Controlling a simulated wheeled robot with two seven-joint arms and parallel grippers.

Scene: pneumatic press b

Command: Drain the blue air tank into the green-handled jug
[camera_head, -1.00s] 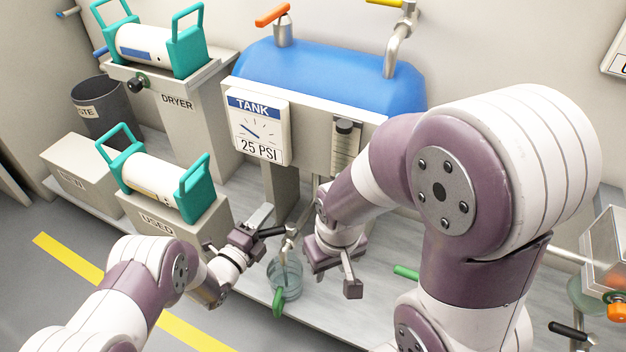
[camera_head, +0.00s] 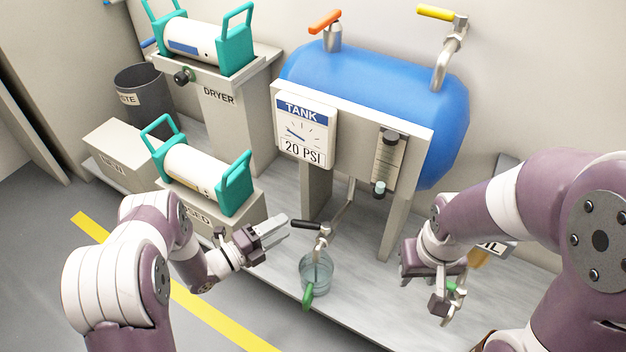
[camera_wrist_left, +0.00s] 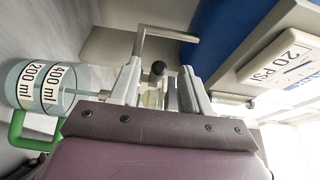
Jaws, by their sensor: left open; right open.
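The blue air tank (camera_head: 385,88) stands at the back; its gauge (camera_head: 303,140) reads 20 PSI. A drain valve with a black lever (camera_head: 304,224) hangs below, its lever pointing left. The clear jug (camera_head: 317,270) with a green handle (camera_head: 308,295) stands upright under the spout; its 200 ml and 400 ml marks show in the left wrist view (camera_wrist_left: 45,90). I cannot tell its liquid level. My left gripper (camera_head: 280,229) is open beside the lever; its black knob (camera_wrist_left: 158,68) appears between the fingers in the wrist view. My right gripper (camera_head: 446,296) is open, right of the jug.
An orange lever (camera_head: 324,15) and a yellow lever (camera_head: 435,12) top the tank. Teal-handled canisters sit on the dryer (camera_head: 225,115) and the used box (camera_head: 240,205). A waste bin (camera_head: 150,92) stands at left.

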